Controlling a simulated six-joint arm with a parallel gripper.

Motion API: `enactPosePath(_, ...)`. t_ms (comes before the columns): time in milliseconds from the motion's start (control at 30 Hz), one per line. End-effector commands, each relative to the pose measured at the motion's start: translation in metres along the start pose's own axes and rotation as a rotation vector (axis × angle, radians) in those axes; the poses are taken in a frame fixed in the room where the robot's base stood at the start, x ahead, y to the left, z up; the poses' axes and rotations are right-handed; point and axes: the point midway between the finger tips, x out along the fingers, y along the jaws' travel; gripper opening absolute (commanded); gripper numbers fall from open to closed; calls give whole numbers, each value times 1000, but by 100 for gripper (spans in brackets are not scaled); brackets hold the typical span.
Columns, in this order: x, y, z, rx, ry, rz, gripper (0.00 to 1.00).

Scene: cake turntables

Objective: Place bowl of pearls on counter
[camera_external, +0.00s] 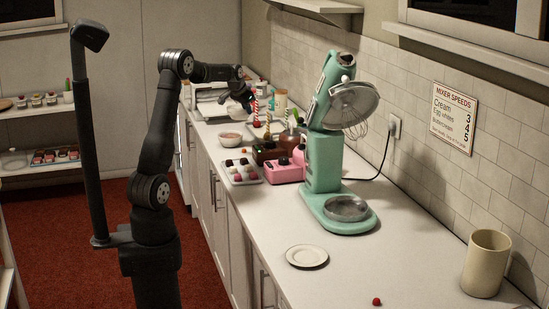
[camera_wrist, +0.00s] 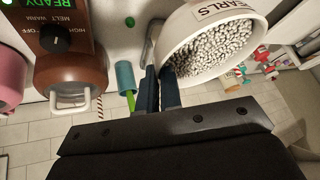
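The bowl of pearls (camera_wrist: 210,45) is white, labelled "PEARLS" and full of small pale beads, at the upper right of the wrist view. My gripper (camera_wrist: 158,85) has its two dark fingers close together at the bowl's near rim, pinching its edge. In the external view, my gripper (camera_external: 241,88) is over the far part of the counter, and a white shape that looks like the bowl (camera_external: 236,108) hangs at it, above the surface. The exact finger contact is partly hidden. The white counter (camera_external: 420,262) runs from front to back.
A brown melting pot (camera_wrist: 72,75) and a teal cup (camera_wrist: 125,76) are left of the fingers. A pinkish bowl (camera_external: 230,139), a tray of treats (camera_external: 242,180) and a green mixer (camera_external: 322,165) stand on the counter.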

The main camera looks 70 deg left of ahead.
Motion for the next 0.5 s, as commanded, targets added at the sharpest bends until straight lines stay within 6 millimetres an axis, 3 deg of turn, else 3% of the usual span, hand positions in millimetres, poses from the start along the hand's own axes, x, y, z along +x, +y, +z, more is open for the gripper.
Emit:
enactPosePath(33, -13, 14, 5, -16, 1, -13, 0)
enactPosePath(333, -68, 89, 60, -136, -11, -86, 0)
enactPosePath(500, -88, 153, 98, -141, -6, -93, 0)
